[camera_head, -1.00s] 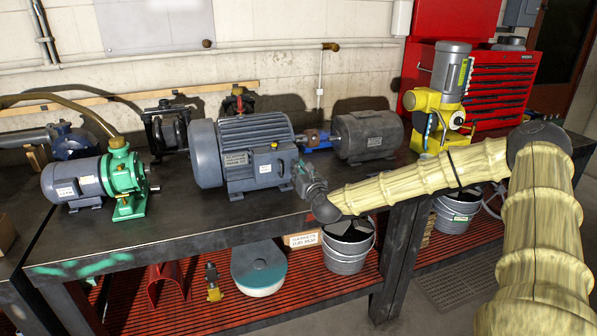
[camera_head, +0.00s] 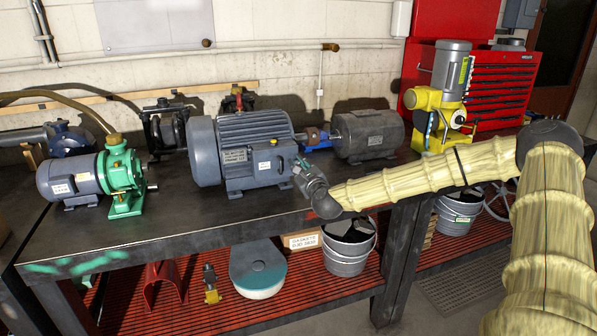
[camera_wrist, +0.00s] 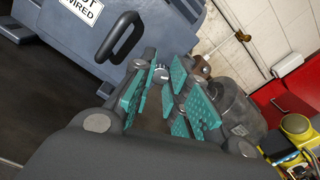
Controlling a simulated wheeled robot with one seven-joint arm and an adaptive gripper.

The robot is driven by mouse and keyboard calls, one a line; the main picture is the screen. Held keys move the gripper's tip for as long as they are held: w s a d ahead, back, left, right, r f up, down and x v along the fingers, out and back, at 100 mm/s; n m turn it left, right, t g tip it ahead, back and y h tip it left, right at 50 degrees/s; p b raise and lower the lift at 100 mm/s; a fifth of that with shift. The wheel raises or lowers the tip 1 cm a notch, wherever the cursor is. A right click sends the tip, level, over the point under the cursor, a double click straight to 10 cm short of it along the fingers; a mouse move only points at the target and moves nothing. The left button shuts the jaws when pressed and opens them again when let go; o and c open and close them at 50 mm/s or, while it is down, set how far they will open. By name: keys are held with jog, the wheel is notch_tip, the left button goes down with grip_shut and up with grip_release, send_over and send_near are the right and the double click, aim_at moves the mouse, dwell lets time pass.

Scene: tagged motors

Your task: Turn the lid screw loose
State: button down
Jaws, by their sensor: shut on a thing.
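A large blue-grey motor (camera_head: 235,155) stands on the bench, with a box on its side facing me. In the wrist view the motor (camera_wrist: 60,50) fills the upper left, with a white label ending in "WIRED" and a dark loop handle (camera_wrist: 120,38). A small grey lid screw (camera_wrist: 161,73) shows between the far ends of my teal finger pads. My gripper (camera_head: 303,170) is at the right end of the motor's box; in the wrist view my gripper (camera_wrist: 158,82) is shut on the screw. How far the screw is turned cannot be seen.
A dark grey motor (camera_head: 368,135) stands right of the large one, and a yellow machine (camera_head: 440,105) farther right. A green pump (camera_head: 122,175) with a motor is at the left. The bench front (camera_head: 190,225) is bare. Buckets (camera_head: 349,248) stand on the shelf below.

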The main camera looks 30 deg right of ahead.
jog(key=n+b, duration=0.1)
jog(key=n, duration=1.8)
jog(key=shift+b, duration=0.35)
jog(key=n, duration=0.4)
jog(key=shift+r, duration=0.15)
jog(key=n+b, duration=0.1)
jog(key=n, duration=0.3)
jog(key=shift+n, duration=0.3)
jog(key=shift+n+b, duration=0.45)
jog(key=shift+n, duration=0.75)
jog(key=shift+r, duration=0.1)
